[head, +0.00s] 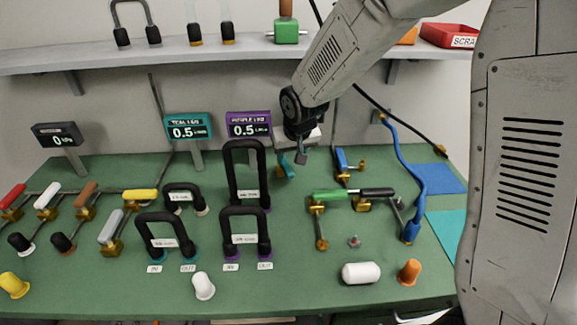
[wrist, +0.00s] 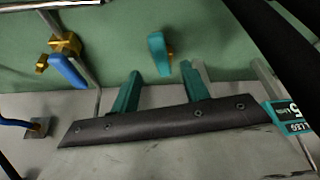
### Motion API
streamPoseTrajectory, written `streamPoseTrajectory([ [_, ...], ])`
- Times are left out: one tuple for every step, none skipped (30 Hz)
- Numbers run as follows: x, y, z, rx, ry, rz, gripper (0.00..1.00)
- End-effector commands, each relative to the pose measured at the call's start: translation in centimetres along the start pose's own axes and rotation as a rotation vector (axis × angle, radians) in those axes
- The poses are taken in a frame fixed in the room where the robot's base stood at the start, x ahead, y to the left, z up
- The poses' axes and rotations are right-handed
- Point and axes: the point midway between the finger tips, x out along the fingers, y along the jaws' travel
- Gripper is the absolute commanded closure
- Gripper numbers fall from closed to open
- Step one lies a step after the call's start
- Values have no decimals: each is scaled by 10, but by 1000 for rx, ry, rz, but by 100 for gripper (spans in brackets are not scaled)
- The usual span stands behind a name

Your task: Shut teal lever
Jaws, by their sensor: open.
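The teal lever (head: 284,166) shows in the head view just below and left of my gripper (head: 298,157), with a little brass at its base. My gripper partly hides the area around it. In the wrist view the teal lever (wrist: 157,52) stands above the green bench, beyond the gap between my fingertips and roughly midway between them. My gripper (wrist: 161,70) is open there, its two teal fingers apart and nothing held between them. I cannot tell whether a finger touches the lever.
A blue lever (head: 341,159) on a brass valve is close on the right. A tall black handle (head: 245,147) stands on the left. Teal (head: 188,128) and purple (head: 249,126) displays are behind. A green-handled valve (head: 327,195) is in front. A shelf (head: 180,58) runs above.

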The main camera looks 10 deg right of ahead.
Motion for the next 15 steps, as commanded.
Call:
streamPoseTrajectory([
  [9, 0, 1, -1, -5, 1, 55],
  [14, 0, 2, -1, -6, 1, 55],
  [21, 0, 1, -1, -5, 1, 55],
  [26, 0, 2, 0, -6, 1, 55],
  [31, 0, 2, 0, -6, 1, 55],
  [38, 0, 2, 0, -6, 1, 55],
  [42, 0, 2, 0, -6, 1, 55],
  [46, 0, 2, -1, -6, 1, 55],
  [51, 0, 2, -1, -6, 1, 55],
  [54, 0, 2, -1, -5, 1, 55],
  [56, 0, 1, -1, -4, 1, 55],
  [59, 0, 1, 0, -4, 1, 55],
  [61, 0, 1, 0, -4, 1, 55],
  [63, 0, 1, 0, -4, 1, 55],
  [64, 0, 1, 1, -4, 1, 55],
])
